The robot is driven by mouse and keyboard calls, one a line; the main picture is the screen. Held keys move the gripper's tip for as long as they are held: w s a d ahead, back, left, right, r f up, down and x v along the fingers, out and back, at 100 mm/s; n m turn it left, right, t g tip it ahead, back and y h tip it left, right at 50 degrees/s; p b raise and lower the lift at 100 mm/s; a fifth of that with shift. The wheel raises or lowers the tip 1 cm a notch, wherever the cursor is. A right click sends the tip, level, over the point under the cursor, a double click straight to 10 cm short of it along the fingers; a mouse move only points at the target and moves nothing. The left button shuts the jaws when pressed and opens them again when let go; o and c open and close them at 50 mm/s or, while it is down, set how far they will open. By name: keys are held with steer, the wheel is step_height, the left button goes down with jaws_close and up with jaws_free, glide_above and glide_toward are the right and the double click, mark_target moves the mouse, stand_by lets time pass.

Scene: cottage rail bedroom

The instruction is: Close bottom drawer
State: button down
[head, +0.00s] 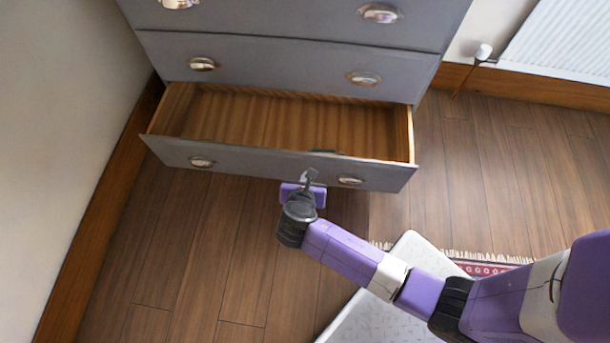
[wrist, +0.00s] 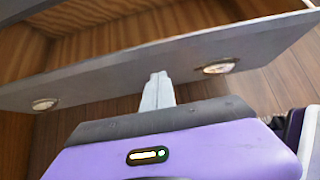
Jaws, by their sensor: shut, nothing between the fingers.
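The bottom drawer (head: 280,165) of the grey chest is pulled well out, and its wooden inside shows empty apart from a small dark greenish bit at the front wall. Its front has two metal cup handles, a left one (head: 201,162) and a right one (head: 350,181). My gripper (head: 310,176) is shut and empty, at the drawer front between the handles, nearer the right one. In the wrist view the drawer front (wrist: 120,75) crosses the picture, and the shut fingertips (wrist: 160,78) overlap its lower edge. I cannot tell whether they touch it.
The drawer above (head: 270,65) is closed. A wall (head: 60,120) with a wooden skirting stands close on the left. A white radiator (head: 560,45) is at the upper right. A red fringed rug (head: 485,268) and a pale patterned surface (head: 375,318) lie below my arm.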

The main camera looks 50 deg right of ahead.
mark_target(310, 158)
steer(key=w+d, duration=0.1)
steer(key=d, duration=0.1)
steer(key=w+d+f+b, duration=0.1)
steer(key=shift+w+d+b, duration=0.3)
steer(key=shift+w+d, duration=0.1)
steer(key=shift+d+r, duration=0.1)
steer(key=shift+w+d+r+p, duration=0.1)
steer(key=shift+w+d+p, duration=0.2)
steer(key=shift+w+d, duration=0.1)
steer(key=w+d+p, duration=0.2)
steer(key=w+d, duration=0.8)
steer(key=d, duration=0.5)
steer(key=shift+w, duration=0.4)
steer(key=shift+f, duration=0.2)
